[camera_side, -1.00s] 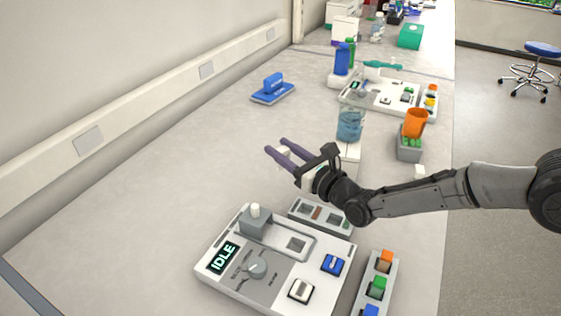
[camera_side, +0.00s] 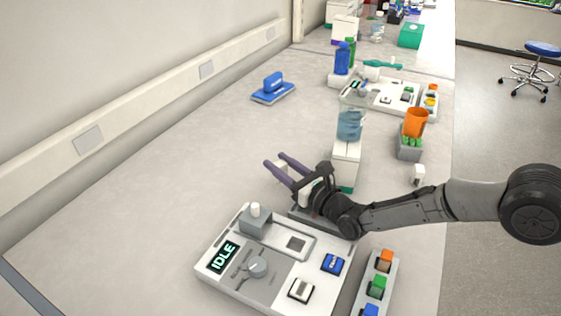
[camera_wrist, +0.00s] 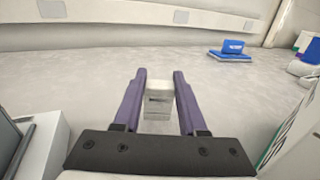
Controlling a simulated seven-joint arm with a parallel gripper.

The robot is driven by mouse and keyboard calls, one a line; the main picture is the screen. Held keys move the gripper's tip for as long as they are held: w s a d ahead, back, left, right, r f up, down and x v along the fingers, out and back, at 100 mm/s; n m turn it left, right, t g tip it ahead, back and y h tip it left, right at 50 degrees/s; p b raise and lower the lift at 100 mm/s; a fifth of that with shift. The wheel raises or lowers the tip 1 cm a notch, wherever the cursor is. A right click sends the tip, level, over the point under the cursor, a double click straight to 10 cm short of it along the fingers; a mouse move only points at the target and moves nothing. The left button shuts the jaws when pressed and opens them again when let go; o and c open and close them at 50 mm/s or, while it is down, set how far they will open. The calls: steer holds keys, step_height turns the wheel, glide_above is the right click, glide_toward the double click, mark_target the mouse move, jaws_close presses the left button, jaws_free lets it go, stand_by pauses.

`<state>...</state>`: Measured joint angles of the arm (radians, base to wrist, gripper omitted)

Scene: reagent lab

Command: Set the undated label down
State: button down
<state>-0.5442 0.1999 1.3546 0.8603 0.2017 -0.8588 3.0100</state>
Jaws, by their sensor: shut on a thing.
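My gripper (camera_side: 275,161) has two purple fingers, pointing towards the wall over the bench beyond the near IDLE device. In the wrist view, the fingers (camera_wrist: 159,73) are shut on a small pale grey block (camera_wrist: 158,101), which I take to be the undated label. No writing on it can be read. In the side view only a bit of the block (camera_side: 281,167) shows between the fingers. I cannot tell whether its underside touches the bench.
The IDLE device (camera_side: 275,262) stands close in front. A white box (camera_side: 345,172) bearing a beaker of blue liquid (camera_side: 350,125) stands beyond my wrist. A blue block on a base (camera_side: 272,90) lies near the wall. The bench left of my fingers is clear.

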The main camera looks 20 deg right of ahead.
steer(key=shift+f, duration=0.2)
steer(key=shift+c, duration=2.3)
jaws_free()
steer(key=shift+r, duration=0.1)
steer(key=shift+s+r, duration=0.1)
steer(key=shift+r, duration=0.45)
steer(key=s, duration=0.1)
steer(key=s+d+r, duration=0.1)
steer(key=shift+s+r, duration=0.1)
steer(key=shift+s, duration=0.25)
step_height(320, 180, up, 6)
steer(key=shift+f, duration=0.1)
steer(key=shift+d, duration=0.1)
